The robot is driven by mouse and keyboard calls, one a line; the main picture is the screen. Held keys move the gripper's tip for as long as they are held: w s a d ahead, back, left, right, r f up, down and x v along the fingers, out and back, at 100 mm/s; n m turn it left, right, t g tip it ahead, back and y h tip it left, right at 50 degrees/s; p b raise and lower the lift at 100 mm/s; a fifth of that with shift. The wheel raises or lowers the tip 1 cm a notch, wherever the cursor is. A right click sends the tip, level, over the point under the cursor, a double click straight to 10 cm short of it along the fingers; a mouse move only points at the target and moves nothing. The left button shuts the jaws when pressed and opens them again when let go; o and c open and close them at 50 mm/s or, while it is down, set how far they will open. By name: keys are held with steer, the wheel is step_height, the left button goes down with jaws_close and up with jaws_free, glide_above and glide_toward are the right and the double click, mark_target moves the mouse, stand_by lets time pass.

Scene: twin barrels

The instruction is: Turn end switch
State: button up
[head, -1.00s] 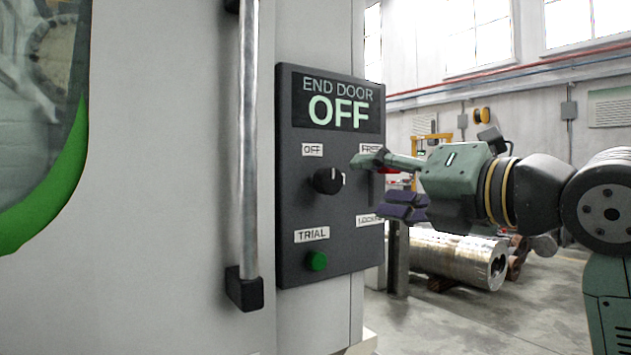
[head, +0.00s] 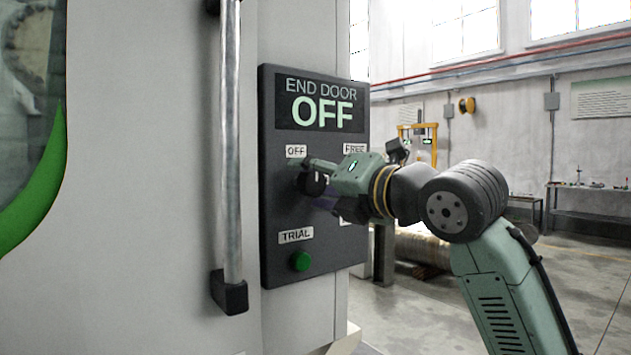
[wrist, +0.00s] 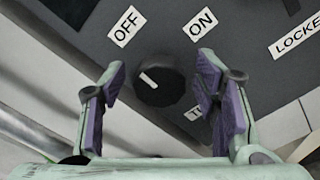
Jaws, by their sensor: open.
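The end switch is a round black knob (wrist: 160,82) with a white pointer line on the dark control panel (head: 310,245). It also shows in the head view (head: 312,180), partly hidden by my gripper. In the wrist view its pointer lies towards the left, on the side of the OFF label (wrist: 127,26); the ON label (wrist: 199,25) is to the right. My gripper (wrist: 161,88) is open, with its purple finger pads on either side of the knob. I cannot tell if either pad touches it. The panel display (head: 320,105) reads END DOOR OFF.
A green button (head: 300,261) sits below the knob under the TRIAL label. A vertical metal handle (head: 231,140) stands out left of the panel. A metal cylinder (head: 425,245) lies on the floor behind my arm. Open floor is at the right.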

steer(key=c, duration=1.1)
steer(key=shift+c, duration=0.2)
steer(key=shift+m, duration=0.3)
steer(key=m, duration=0.4)
steer(key=shift+f, duration=0.1)
steer(key=m, duration=0.4)
steer(key=shift+m, duration=0.3)
steer(key=m, duration=0.4)
steer(key=shift+f+m, duration=0.1)
steer(key=shift+m, duration=0.2)
steer(key=m, duration=0.4)
steer(key=shift+t+p, duration=0.3)
steer(key=shift+p, duration=0.05)
steer(key=shift+m, duration=0.4)
